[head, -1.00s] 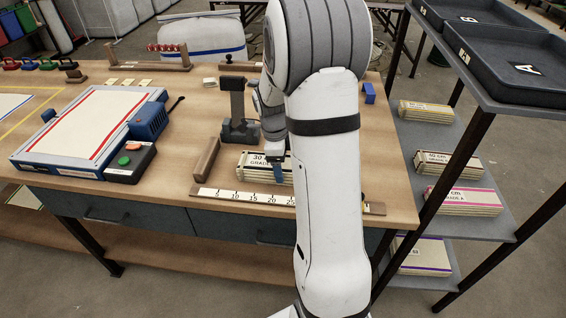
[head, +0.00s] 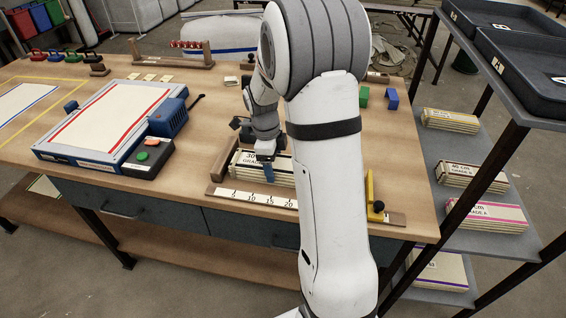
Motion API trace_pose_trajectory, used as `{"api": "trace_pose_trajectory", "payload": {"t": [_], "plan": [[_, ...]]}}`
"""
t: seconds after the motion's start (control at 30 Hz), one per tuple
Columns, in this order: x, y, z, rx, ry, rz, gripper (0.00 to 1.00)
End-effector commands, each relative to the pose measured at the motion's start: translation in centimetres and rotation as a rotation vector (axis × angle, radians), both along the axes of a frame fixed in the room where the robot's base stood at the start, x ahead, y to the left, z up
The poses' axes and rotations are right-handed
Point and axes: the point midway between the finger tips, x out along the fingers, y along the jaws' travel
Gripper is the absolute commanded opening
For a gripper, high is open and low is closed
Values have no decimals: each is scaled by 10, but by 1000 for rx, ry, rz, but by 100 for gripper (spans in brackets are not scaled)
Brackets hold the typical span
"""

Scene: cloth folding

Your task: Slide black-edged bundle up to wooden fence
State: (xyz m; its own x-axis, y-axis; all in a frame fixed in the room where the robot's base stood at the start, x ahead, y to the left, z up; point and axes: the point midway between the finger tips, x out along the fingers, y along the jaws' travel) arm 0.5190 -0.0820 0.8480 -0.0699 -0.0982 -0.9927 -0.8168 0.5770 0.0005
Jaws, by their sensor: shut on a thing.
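The black-edged bundle (head: 243,165), pale with a label reading "30", lies on the workbench behind a ruler strip (head: 255,199). The wooden fence (head: 221,165) is a brown bar at the bundle's left end. The bundle's left end is very close to the fence; I cannot tell whether they touch. My gripper (head: 267,165) reaches down over the bundle and is shut on it, with a blue finger showing at its front face. My arm hides the bundle's right end.
A yellow stop (head: 370,189) with a black knob stands at the ruler's right end. Green (head: 363,97) and blue (head: 391,98) blocks lie at the back right. A blue-framed machine (head: 110,122) with a control box (head: 150,157) stands left. A shelf rack (head: 476,208) stands right.

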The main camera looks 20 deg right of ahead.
Motion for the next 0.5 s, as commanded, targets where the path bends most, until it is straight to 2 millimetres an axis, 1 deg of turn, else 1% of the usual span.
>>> {"api": "trace_pose_trajectory", "payload": {"t": [0.2,0.47,0.5], "plan": [[2,6,0,0,0,0,43],[2,6,0,0,0,1,43],[2,6,0,0,0,0,76]]}}
